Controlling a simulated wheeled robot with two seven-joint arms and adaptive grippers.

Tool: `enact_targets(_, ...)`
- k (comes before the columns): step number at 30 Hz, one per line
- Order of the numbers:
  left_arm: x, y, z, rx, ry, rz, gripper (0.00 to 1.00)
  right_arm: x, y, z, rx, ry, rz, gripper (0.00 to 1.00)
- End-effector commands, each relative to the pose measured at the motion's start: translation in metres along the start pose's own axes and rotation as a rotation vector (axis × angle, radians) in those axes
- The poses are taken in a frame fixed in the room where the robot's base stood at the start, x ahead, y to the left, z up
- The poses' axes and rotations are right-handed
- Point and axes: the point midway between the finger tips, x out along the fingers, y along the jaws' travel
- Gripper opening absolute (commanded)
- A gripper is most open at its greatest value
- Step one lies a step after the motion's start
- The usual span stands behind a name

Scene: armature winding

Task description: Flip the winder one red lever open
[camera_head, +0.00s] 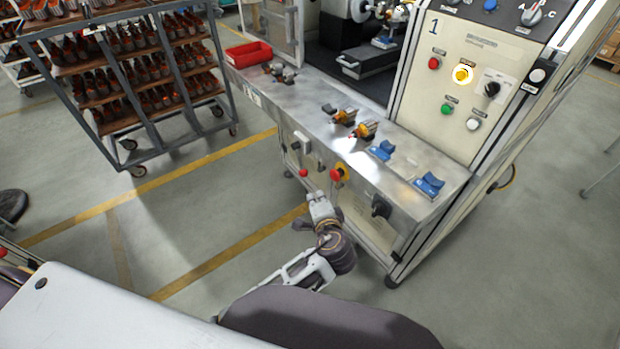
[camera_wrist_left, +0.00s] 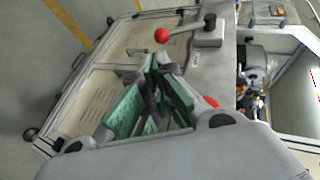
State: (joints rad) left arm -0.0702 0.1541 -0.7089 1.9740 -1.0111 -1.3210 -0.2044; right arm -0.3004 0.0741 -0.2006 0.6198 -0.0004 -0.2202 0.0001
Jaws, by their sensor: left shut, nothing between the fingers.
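The winder one machine (camera_head: 436,98) carries a "1" on its panel. Its red lever (camera_head: 303,172) shows as a red ball on the front face of the bench. My left gripper (camera_head: 317,194) is in front of the bench face, just below and right of the red ball. In the left wrist view its green-padded fingers (camera_wrist_left: 158,62) are together and empty, apart from the ball. My right gripper is not in view.
A red-and-yellow stop button (camera_head: 339,174) and a black rotary switch (camera_head: 381,206) are on the same face, right of the lever. A red tray (camera_head: 249,54) and blue clamps (camera_head: 429,184) are on the bench top. A parts rack (camera_head: 135,75) stands left; floor between is clear.

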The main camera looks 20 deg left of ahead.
Motion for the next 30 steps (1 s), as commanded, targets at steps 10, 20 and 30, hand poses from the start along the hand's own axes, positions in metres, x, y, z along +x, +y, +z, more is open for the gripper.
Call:
enact_targets(10, -0.002, -0.004, -0.002, 0.002, 0.002, -0.013, 0.00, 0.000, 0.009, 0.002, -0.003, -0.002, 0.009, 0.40)
enact_targets(20, 0.006, -0.005, -0.002, 0.004, 0.002, -0.014, 0.00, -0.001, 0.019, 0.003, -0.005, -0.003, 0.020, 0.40)
enact_targets(30, 0.043, -0.005, -0.002, 0.004, 0.002, -0.014, 0.00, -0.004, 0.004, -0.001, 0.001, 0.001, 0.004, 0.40)
